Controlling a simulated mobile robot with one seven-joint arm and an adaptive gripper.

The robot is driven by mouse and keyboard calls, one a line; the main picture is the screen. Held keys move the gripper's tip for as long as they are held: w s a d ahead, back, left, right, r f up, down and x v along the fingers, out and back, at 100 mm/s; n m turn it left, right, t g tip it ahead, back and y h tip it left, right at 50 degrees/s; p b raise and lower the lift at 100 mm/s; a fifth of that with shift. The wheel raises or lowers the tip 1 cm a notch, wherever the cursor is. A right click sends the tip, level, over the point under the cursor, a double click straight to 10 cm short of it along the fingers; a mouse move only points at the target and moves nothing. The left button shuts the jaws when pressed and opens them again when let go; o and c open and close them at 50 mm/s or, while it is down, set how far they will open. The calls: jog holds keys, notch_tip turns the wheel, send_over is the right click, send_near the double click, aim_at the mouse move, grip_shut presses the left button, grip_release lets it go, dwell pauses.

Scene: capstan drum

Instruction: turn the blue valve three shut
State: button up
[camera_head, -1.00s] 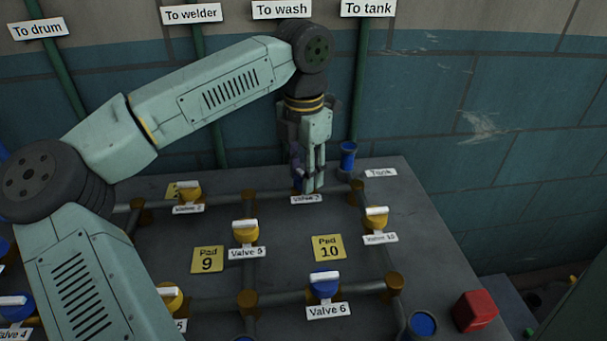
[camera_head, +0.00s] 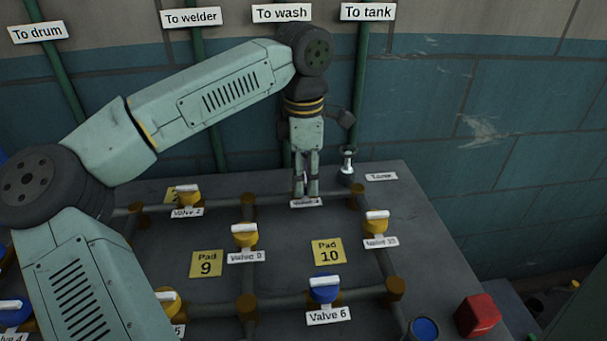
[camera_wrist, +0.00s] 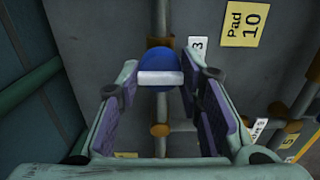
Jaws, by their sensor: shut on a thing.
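The blue valve three shows in the wrist view as a round blue body (camera_wrist: 168,62) with a white bar handle (camera_wrist: 160,78). The bar lies crosswise to the pipe under it. A tag with a 3 (camera_wrist: 198,48) sits beside it. My gripper (camera_wrist: 161,88) has its fingers on both sides of the handle and is shut on it. In the head view my gripper (camera_head: 306,190) points down behind the valve's white label (camera_head: 307,203); its fingers hide most of the valve.
A pale sight fitting (camera_head: 347,163) stands close right of my gripper, by the Tank label (camera_head: 381,177). Yellow valve 10 (camera_head: 376,222), yellow valve 9 (camera_head: 245,236) and blue valve 6 (camera_head: 323,290) stand nearer. A red block (camera_head: 477,315) is at the right edge.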

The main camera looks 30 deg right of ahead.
dwell(0.4)
jog(key=o, duration=1.2)
jog(key=shift+r, duration=0.15)
notch_tip(320, 180, up, 12)
jog(key=shift+f, duration=0.1)
jog(key=shift+s, duration=0.1)
